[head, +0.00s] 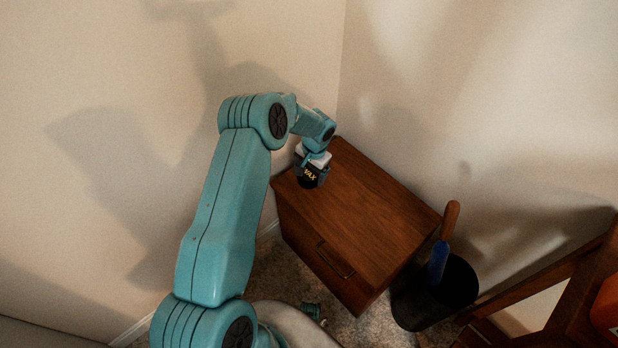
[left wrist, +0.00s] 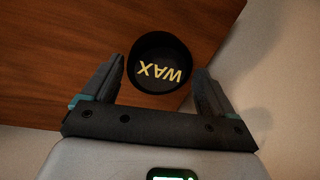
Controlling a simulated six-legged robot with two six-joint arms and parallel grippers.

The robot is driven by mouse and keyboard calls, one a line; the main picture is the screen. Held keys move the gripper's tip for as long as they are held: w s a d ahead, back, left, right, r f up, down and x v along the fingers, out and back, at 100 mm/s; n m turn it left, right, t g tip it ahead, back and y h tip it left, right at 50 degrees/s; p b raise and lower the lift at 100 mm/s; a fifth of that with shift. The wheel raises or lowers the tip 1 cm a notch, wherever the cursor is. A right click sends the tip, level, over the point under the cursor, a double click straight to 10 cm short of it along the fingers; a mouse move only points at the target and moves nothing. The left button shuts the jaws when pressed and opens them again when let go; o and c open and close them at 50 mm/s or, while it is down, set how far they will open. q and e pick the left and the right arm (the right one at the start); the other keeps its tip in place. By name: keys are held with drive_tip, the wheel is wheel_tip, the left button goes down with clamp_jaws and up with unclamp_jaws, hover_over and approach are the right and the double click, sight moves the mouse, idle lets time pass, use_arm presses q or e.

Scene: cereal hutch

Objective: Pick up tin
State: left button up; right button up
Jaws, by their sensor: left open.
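The tin is a small round black tin (head: 308,178) with yellow "WAX" lettering, on the far left corner of the wooden cabinet top. In the left wrist view the tin (left wrist: 160,64) sits between the tips of my left gripper (left wrist: 161,82), whose two fingers are spread either side of it. In the head view my left gripper (head: 312,168) is right at the tin and partly covers it. The left gripper is open. I cannot tell whether either finger touches the tin. My right gripper is not in view.
The wooden cabinet (head: 365,215) stands in the corner against pale walls, its top otherwise clear. A black bin (head: 436,297) with a blue and wooden-handled item (head: 446,230) stands right of it. A wooden frame (head: 580,285) is at the far right.

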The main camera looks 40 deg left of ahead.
use_arm(q)
drive_tip(key=shift+a+f, duration=0.1)
drive_tip(key=shift+f, duration=0.8)
drive_tip(key=c, duration=0.7)
drive_tip(key=shift+c, duration=0.2)
drive_tip(key=shift+r, duration=0.15)
